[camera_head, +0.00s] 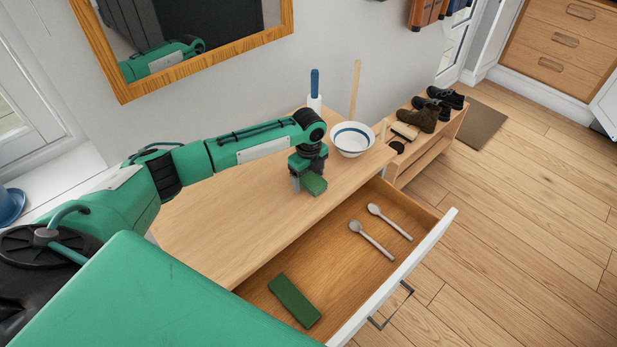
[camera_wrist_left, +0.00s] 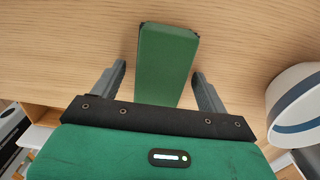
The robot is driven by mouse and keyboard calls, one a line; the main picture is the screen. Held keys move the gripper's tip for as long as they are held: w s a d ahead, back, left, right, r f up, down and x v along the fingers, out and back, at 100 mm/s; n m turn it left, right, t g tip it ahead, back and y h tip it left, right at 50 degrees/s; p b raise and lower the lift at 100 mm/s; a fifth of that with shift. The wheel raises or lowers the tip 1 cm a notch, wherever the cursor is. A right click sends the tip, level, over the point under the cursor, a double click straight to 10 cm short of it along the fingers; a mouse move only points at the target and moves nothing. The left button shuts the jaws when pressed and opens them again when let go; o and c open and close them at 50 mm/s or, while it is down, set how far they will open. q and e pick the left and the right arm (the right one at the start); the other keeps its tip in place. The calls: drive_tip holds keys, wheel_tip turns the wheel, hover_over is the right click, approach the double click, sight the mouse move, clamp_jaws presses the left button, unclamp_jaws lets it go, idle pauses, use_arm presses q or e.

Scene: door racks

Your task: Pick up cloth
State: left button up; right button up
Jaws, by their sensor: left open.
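A green rectangular piece (camera_head: 315,184), which may be the cloth, is at the tabletop right under my left gripper (camera_head: 308,178). In the left wrist view the green piece (camera_wrist_left: 167,55) lies between the two fingers and reaches past their tips, with gaps on both sides. My left gripper is open, its fingers pointing down at the table. A second flat green piece (camera_head: 294,300) lies in the open drawer; I cannot tell which of the two is the cloth. My right gripper is not in view.
The open drawer (camera_head: 355,272) also holds two spoons (camera_head: 377,240). A white bowl with a blue band (camera_head: 352,139) stands close right of the gripper. A blue-handled item (camera_head: 315,90) and a wooden stick stand behind. A shoe rack (camera_head: 440,142) is farther right.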

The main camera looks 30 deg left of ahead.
use_arm(q)
drive_tip(key=c, duration=1.1)
drive_tip(key=shift+o, duration=0.2)
drive_tip(key=shift+r, duration=0.1)
